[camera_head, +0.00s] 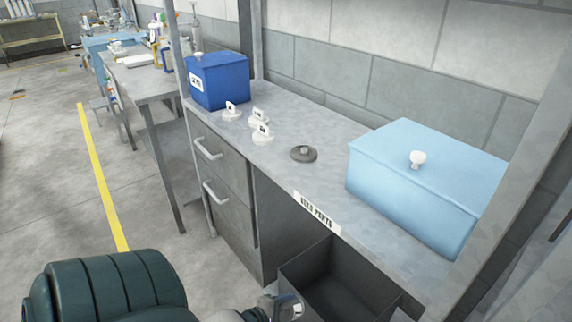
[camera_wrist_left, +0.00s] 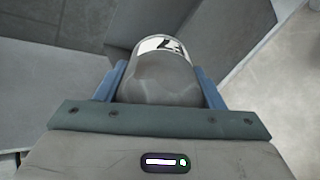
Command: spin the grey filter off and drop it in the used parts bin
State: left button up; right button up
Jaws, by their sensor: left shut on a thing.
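My left gripper (camera_wrist_left: 160,84) is shut on a grey rounded filter (camera_wrist_left: 166,72) with a white label and a dark mark, seen between its blue fingers in the left wrist view. In the head view the left gripper (camera_head: 278,304) is at the bottom edge, largely cut off, with part of the held filter (camera_head: 297,309) showing. It is beside the near left side of the used parts bin (camera_head: 300,264), an open dark box below the counter front. A "USED PARTS" label (camera_head: 317,212) is on the counter edge above the bin. My right gripper is not in view.
The grey counter (camera_head: 330,170) holds a dark blue box (camera_head: 222,84), several white labelled knob-like pieces (camera_head: 262,133), a dark grey disc with a knob (camera_head: 303,154) and a light blue lidded box (camera_head: 425,185). Drawers (camera_head: 225,185) are under its left part. Open floor lies left.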

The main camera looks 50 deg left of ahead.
pick_arm(q)
jog(key=shift+r, duration=0.1)
jog(key=w+d, duration=0.1)
jog(key=w, duration=1.9)
jog(key=shift+d, duration=0.3)
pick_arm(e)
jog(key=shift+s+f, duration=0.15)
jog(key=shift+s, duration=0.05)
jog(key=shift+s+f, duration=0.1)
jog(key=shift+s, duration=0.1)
pick_arm(q)
jog(key=o, duration=1.4)
jog(key=shift+c, duration=0.2)
jog(key=p+v, duration=0.3)
jog(key=v, duration=0.7)
jog(key=shift+s+p, duration=0.4)
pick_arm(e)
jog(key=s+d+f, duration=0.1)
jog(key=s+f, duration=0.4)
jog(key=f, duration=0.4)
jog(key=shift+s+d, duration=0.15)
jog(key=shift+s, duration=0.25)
